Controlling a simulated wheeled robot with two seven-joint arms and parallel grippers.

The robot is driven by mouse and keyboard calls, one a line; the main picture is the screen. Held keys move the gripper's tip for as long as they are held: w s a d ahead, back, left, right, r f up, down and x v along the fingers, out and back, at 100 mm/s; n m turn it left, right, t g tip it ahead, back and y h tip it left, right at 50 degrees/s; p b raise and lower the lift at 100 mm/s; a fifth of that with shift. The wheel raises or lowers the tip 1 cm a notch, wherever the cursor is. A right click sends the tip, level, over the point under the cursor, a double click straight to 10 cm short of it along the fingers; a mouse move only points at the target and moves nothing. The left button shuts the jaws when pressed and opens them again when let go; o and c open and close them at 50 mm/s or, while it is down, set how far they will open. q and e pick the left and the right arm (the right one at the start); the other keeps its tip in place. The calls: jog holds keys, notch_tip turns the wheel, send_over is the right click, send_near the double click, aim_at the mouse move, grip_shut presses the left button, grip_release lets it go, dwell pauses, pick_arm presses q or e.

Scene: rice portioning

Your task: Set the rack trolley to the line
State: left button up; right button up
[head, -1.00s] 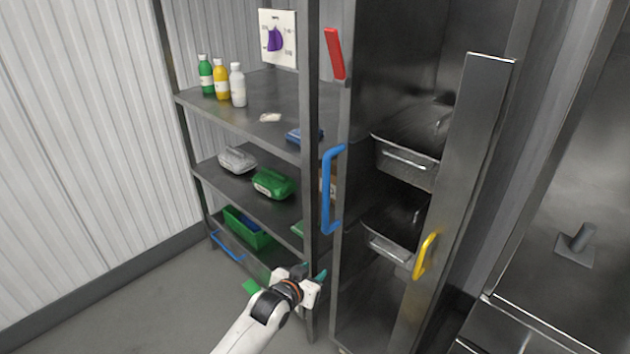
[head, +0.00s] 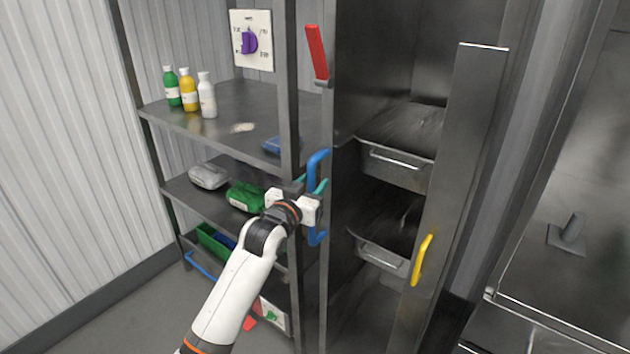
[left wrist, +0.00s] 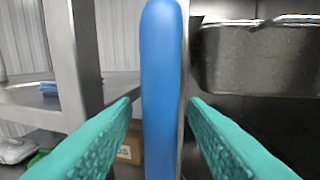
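A tall dark metal unit (head: 343,200), which looks like the rack trolley, holds lidded metal pans (head: 395,165). A vertical blue handle (head: 318,160) is on its left upright; it also fills the middle of the left wrist view (left wrist: 162,90). My left gripper (head: 317,186) is at the blue handle's middle. In the left wrist view its teal fingers (left wrist: 160,112) are open, one on each side of the handle, with gaps visible between. A yellow handle (head: 421,260) is on the right upright, and a red lever (head: 317,52) is at upper left. I cannot make out any floor line. My right gripper is out of view.
A shelf unit (head: 255,95) stands close on the left, with bottles (head: 190,93), a green pack (head: 245,196) and a green bin (head: 212,240). A metal counter (head: 560,285) is at right. Floor (head: 120,320) shows at lower left.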

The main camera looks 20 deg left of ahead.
pick_arm(q)
jog(key=shift+w+d, duration=0.15)
jog(key=shift+w, duration=0.8)
grip_shut()
